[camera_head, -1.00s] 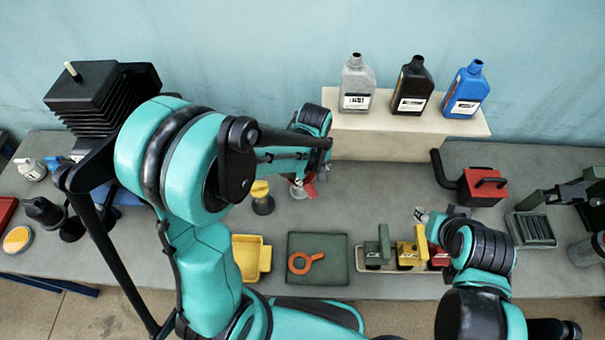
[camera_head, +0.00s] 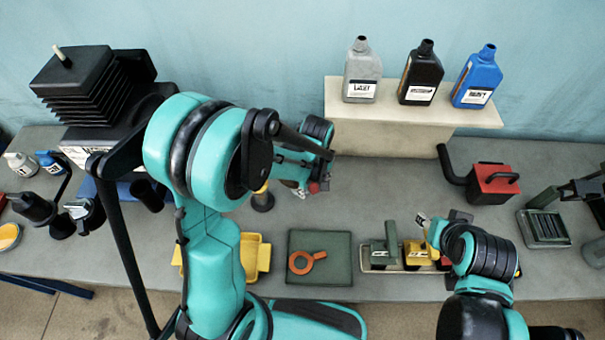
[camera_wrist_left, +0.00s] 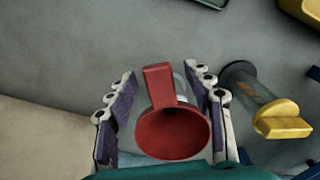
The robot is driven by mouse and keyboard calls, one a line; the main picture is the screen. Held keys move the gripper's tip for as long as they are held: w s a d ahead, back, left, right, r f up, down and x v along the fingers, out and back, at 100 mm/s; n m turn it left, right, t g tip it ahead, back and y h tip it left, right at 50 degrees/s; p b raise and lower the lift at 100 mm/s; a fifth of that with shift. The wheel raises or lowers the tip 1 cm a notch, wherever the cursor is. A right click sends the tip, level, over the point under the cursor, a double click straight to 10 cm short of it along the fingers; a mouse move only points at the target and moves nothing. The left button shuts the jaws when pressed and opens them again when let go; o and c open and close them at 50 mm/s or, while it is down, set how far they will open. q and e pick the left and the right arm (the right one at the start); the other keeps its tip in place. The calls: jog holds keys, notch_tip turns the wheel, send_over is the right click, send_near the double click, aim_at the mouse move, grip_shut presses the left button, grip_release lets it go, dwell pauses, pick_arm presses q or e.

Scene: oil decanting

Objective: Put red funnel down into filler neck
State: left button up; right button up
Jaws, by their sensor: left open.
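The red funnel (camera_wrist_left: 172,132) shows in the left wrist view with its round mouth toward the camera and a flat tab on its far side. A clear glassy part shows just behind the tab. My left gripper (camera_wrist_left: 165,110) is open, with one finger on each side of the funnel; contact is not clear. In the head view the left gripper (camera_head: 306,185) is above the bench, with a bit of the red funnel (camera_head: 314,187) beside it. My right gripper (camera_head: 428,228) is near the small green and yellow blocks; its jaws are unclear. I cannot make out the filler neck for sure.
A yellow-capped cylinder (camera_head: 262,198) stands close to the left gripper and also shows in the wrist view (camera_wrist_left: 283,122). A yellow tray (camera_head: 264,258) and green mat (camera_head: 333,270) lie in front. Bottles stand on a raised shelf (camera_head: 350,120). A black finned unit (camera_head: 75,85) stands left.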

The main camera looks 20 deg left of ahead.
pick_arm(q)
grip_shut()
jog(key=shift+r+p, duration=0.4)
jog(key=shift+r, duration=0.25)
dwell(0.4)
jog(key=shift+g+h, duration=0.3)
jog(key=shift+g, duration=0.1)
jog(key=shift+r+p, duration=0.55)
jog(key=shift+r, duration=0.5)
dwell(0.4)
